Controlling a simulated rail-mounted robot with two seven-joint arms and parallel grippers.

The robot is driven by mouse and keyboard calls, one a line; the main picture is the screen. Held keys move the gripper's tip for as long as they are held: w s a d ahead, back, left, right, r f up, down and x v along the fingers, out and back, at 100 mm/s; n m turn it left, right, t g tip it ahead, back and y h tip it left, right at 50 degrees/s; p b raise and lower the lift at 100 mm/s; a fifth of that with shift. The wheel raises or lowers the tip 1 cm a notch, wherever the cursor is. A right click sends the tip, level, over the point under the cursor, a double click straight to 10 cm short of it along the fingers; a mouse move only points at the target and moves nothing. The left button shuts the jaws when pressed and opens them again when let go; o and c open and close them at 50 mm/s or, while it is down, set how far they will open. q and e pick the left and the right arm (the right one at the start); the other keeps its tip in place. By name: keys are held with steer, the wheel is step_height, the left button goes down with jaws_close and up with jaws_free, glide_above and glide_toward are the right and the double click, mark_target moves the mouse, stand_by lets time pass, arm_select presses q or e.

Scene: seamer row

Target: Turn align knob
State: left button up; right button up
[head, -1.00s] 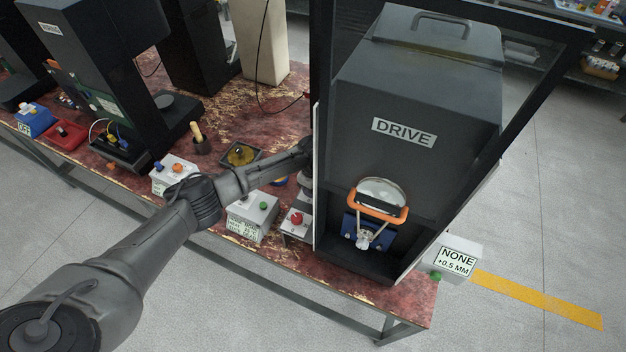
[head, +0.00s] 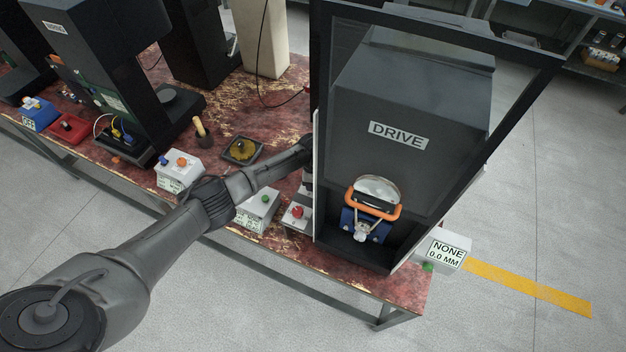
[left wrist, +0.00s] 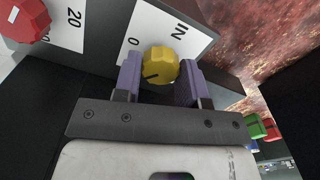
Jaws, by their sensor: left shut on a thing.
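The yellow align knob (left wrist: 160,65) shows in the left wrist view, on a white dial plate with "0" and "IN" printed beside it. My left gripper (left wrist: 160,78) has its two purple fingers on either side of the knob and is shut on it. In the head view my left arm reaches in behind the left edge of the DRIVE machine (head: 395,100), which hides the gripper and the knob. A small display (head: 446,252) at the machine's right reads "NONE 0.0 MM". My right gripper is not in view.
A red button (head: 297,212) and a green button (head: 265,198) stand on boxes near the bench's front edge, close to my forearm. A dark frame surrounds the DRIVE machine. A red knob (left wrist: 24,18) is left of the yellow knob in the wrist view.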

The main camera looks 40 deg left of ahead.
arm_select(q)
steer(key=shift+r, duration=0.1)
steer(key=o, duration=0.9)
step_height(320, 180, up, 14)
steer(key=shift+f+p, duration=0.15)
steer(key=shift+p, duration=0.35)
stand_by(0.4)
